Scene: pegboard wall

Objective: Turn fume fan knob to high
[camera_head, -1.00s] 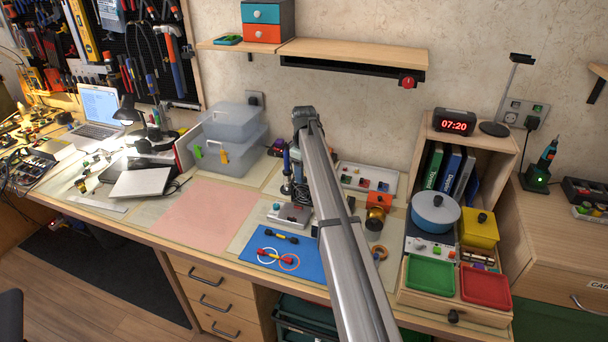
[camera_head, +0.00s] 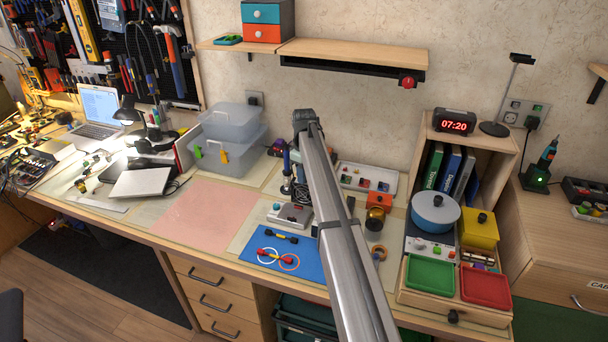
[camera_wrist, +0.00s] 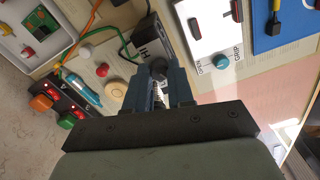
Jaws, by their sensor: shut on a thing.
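The fume fan's dark round knob (camera_wrist: 158,67) shows in the wrist view between the tips of my gripper (camera_wrist: 158,80). The gripper is shut on it. A "HI" label (camera_wrist: 146,50) is printed on the dark panel just beside the knob. The fingers cover part of the knob, and I cannot make out its pointer. In the head view the fan's black grille (camera_head: 301,191) is partly hidden behind my arm. My fingertips cannot be told apart there.
In the wrist view, a white device with a teal knob (camera_wrist: 220,61) is to the right. In the head view a blue mat (camera_head: 280,256) lies in front.

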